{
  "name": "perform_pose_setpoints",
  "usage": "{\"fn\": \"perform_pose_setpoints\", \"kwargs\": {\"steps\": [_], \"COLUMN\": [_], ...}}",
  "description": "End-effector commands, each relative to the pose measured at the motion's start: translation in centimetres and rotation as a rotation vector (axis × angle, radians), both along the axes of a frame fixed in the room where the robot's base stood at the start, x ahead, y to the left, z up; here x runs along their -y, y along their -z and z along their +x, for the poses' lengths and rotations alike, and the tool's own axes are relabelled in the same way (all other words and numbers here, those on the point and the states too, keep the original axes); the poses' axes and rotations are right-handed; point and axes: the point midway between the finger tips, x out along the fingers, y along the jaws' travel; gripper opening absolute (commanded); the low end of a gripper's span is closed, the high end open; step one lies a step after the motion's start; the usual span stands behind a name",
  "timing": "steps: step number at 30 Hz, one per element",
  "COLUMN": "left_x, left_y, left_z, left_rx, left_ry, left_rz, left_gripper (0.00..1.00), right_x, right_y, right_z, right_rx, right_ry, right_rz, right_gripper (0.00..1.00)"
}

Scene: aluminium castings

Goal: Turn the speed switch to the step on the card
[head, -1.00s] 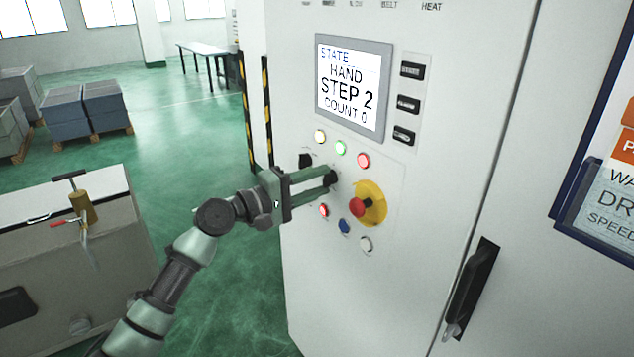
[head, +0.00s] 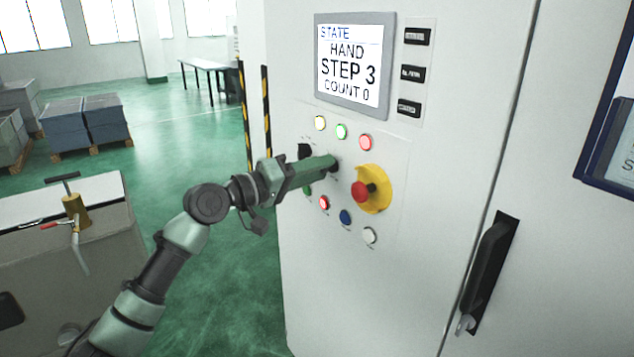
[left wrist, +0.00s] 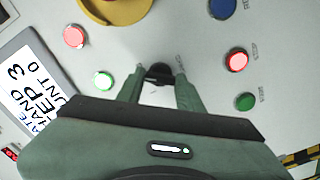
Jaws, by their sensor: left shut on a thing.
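The speed switch (left wrist: 158,72) is a small black knob on the white cabinet front. My left gripper (left wrist: 159,84) is shut on it, one finger on each side. In the head view the left gripper (head: 332,164) reaches the panel from the left, and its fingers hide most of the knob. The display (head: 350,62) above reads "STATE HAND STEP 3 COUNT 0". The card (head: 624,150) in its dark blue holder is cut off by the right edge of the head view, and its speed line cannot be read. My right gripper is not in view.
A red emergency button (head: 361,192) on a yellow base sits just right of the gripper. Lit buttons and a second black knob (head: 304,151) surround it. A black door handle (head: 488,270) is lower right. A grey cart (head: 70,265) stands left.

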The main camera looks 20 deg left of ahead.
Motion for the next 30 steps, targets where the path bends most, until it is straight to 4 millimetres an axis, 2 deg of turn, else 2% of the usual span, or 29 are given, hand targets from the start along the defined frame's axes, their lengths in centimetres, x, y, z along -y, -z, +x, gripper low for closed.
{"fn": "perform_pose_setpoints", "kwargs": {"steps": [1, 9, 28, 29, 30], "left_x": [-0.1, 0.0, 0.0, 0.0, 0.0], "left_y": [0.4, 0.3, 0.1, 0.1, 0.1], "left_z": [0.0, 0.0, 0.0, 0.0, 0.0], "left_rx": [0.018, 0.095, 0.122, 0.122, 0.122], "left_ry": [-0.001, -0.001, 0.001, 0.0, 0.0], "left_rz": [0.026, 0.126, 0.163, 0.162, 0.162], "left_gripper": [0.0, 0.0, 0.0, 0.45, 0.56], "right_x": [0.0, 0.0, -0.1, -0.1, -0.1], "right_y": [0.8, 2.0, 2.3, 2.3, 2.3], "right_z": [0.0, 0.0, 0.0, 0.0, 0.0], "right_rx": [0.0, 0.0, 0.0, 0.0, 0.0], "right_ry": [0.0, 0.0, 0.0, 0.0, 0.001], "right_rz": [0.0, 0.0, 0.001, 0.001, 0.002], "right_gripper": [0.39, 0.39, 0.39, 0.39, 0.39]}}
